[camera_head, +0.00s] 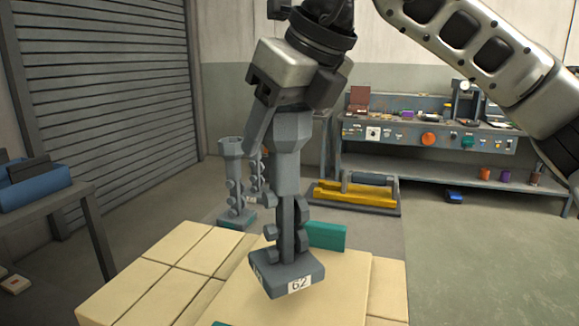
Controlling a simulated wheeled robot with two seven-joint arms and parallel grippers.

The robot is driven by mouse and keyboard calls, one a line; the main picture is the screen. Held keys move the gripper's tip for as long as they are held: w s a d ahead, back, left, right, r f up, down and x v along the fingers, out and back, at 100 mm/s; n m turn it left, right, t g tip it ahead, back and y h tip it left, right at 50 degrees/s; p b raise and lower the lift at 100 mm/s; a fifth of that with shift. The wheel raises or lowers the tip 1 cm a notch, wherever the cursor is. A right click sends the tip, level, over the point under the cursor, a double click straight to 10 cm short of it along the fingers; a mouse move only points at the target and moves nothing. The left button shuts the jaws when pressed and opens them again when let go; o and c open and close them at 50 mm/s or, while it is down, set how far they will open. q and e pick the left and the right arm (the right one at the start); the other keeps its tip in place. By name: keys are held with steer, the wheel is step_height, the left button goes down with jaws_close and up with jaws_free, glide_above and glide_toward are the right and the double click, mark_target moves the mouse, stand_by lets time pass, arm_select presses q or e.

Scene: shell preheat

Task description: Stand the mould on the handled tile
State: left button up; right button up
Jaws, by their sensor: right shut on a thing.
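My right gripper (280,112) is shut on the upper cup part of a grey mould (289,160) and holds it base-down, slightly tilted. The mould has a stem with knobs and a square base with a white label reading 62. Its base is over a large cream tile (340,290), which has a teal handle block (327,236) at its far side. A teal edge (218,323) also shows at the bottom of the view. I cannot tell whether the base touches the tile. My left gripper is not in view.
Other cream tiles (150,287) lie to the left. Behind stand similar grey moulds (236,185) on teal bases. A yellow-and-grey item (352,196) lies behind right. A workbench (430,140) with equipment is at the back, and a blue bin (35,187) at left.

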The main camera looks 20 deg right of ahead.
mark_target(289, 172)
steer(key=f, duration=0.1)
steer(key=w+d+f, duration=0.2)
steer(key=shift+f, duration=0.15)
step_height(289, 172, down, 2)
steer(key=shift+w+d+f, duration=0.1)
steer(key=shift+w+f, duration=0.05)
steer(key=shift+f, duration=0.5)
steer(key=shift+f, duration=0.2)
steer(key=o, duration=1.7)
steer(key=shift+r, duration=0.1)
